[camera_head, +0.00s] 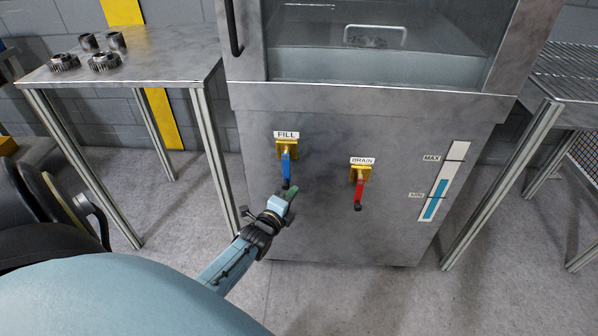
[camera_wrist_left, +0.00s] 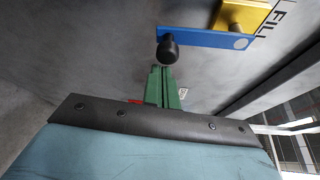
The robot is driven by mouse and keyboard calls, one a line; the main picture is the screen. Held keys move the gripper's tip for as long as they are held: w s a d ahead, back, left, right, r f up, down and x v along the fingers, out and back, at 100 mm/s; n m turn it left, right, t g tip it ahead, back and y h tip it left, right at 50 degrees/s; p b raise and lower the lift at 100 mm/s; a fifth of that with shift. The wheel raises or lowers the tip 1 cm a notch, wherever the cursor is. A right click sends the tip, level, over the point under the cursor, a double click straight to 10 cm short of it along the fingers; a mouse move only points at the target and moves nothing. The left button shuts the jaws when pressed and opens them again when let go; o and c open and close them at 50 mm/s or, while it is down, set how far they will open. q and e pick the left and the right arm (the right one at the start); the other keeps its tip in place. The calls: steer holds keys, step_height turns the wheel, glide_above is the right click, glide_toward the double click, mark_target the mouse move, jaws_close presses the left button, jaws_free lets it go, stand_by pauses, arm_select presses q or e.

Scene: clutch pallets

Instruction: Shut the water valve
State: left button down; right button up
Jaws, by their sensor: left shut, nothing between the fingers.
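The FILL valve has a yellow body (camera_head: 287,142) and a blue lever (camera_head: 286,167) that hangs down on the front of the metal tank. In the left wrist view, the blue lever (camera_wrist_left: 205,38) crosses the top, with a black knob (camera_wrist_left: 168,50) at its end. My left gripper (camera_head: 292,191), with green fingers, is just below the lever's lower end. In the left wrist view its fingers (camera_wrist_left: 160,70) are together and empty, right by the knob; I cannot tell whether they touch it. My right gripper is not in view.
A second valve, its label reading like DRAIN, has a red lever (camera_head: 359,192) hanging down to the right. A level gauge (camera_head: 442,183) shows blue a little above MIN. A metal table (camera_head: 150,62) with several gears stands at left, a rack (camera_head: 572,72) at right.

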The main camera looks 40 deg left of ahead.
arm_select(q)
steer(key=s+d+p, duration=0.3)
steer(key=s+d, duration=0.2)
steer(key=s, duration=0.3)
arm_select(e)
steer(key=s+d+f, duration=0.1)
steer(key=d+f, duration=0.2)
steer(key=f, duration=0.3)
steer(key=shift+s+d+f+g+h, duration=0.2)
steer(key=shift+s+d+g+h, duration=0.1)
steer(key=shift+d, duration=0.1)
